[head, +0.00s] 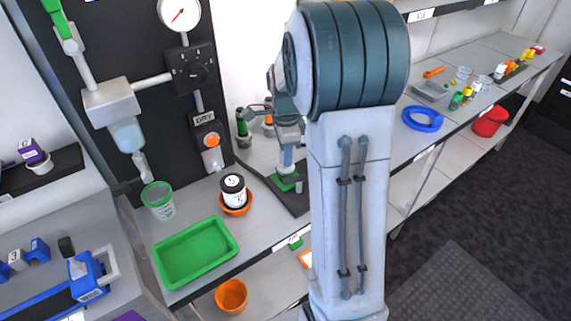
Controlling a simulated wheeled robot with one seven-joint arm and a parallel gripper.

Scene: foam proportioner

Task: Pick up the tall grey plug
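I cannot single out a tall grey plug with certainty. A dark upright piece (66,247) stands by the blue clamp-like device at the lower left, but it is too small to identify. My large arm fills the middle and hides part of the bench behind it.
On the bench are an empty green tray (196,252), a green-rimmed cup (158,199) under the dispenser, and a black-and-white jar (233,189) in an orange dish. An orange bowl (231,296) is below. Floor is clear at lower right.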

